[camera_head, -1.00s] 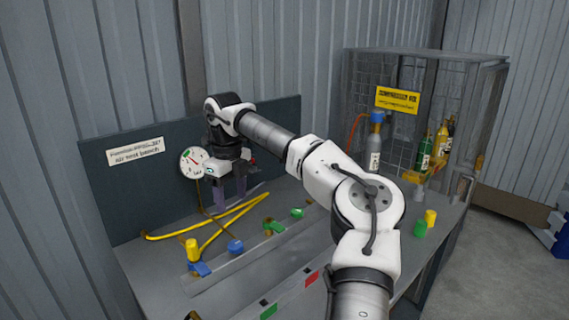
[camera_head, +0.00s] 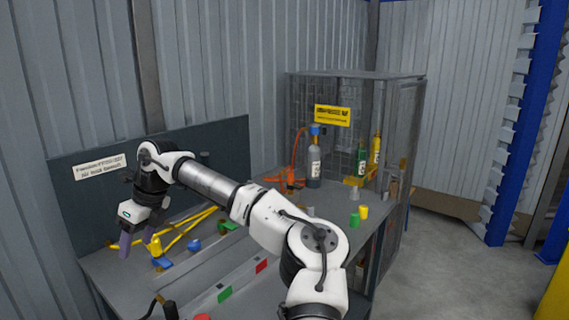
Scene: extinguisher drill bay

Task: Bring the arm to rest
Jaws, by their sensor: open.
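My white and black arm reaches from the lower right across the workbench toward the left. My gripper (camera_head: 139,246) hangs at the bench's left end, tilted, with its two purple-grey fingers spread apart. I see nothing between them. The gripper is in front of the dark back panel (camera_head: 215,140) and close to the yellow hose (camera_head: 187,232), though I cannot tell whether it touches the hose.
The grey bench (camera_head: 205,285) carries a yellow-and-blue fitting (camera_head: 160,257) and a blue cap (camera_head: 194,245). Green and yellow caps (camera_head: 363,212) sit farther right. A mesh cage (camera_head: 400,130) holds a grey cylinder (camera_head: 314,165) and green and yellow bottles. Floor at right is clear.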

